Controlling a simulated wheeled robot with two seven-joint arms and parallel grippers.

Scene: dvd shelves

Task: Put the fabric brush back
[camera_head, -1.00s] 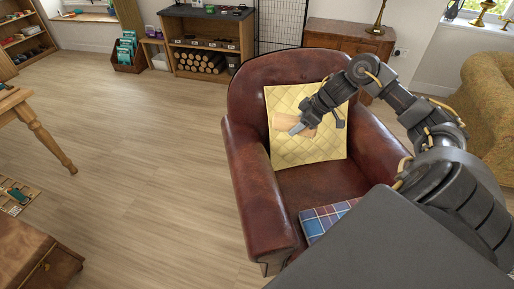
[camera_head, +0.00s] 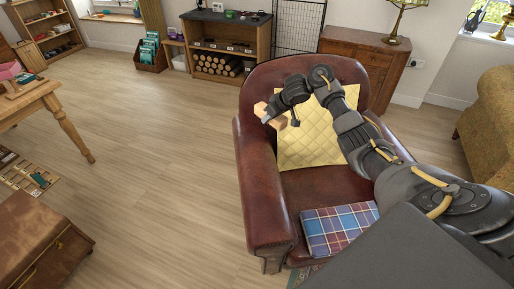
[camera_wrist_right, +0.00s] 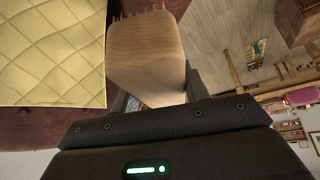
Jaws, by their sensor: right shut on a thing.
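The fabric brush is a pale wooden block, seen in the head view (camera_head: 262,111) above the left arm of the leather armchair. In the right wrist view the brush (camera_wrist_right: 147,55) shows large, with bristles along its far edge. My right gripper (camera_head: 275,117) is shut on the brush and holds it in the air. The gripper's fingers are mostly hidden behind the brush and the wrist housing. My left gripper is not in view.
The brown leather armchair (camera_head: 262,200) holds a yellow quilted cushion (camera_head: 300,135) and a plaid folded cloth (camera_head: 338,228). A shelf unit (camera_head: 222,40) with logs stands behind. A wooden table (camera_head: 40,100) and chest (camera_head: 40,240) are at left. Open floor (camera_head: 165,150) lies between.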

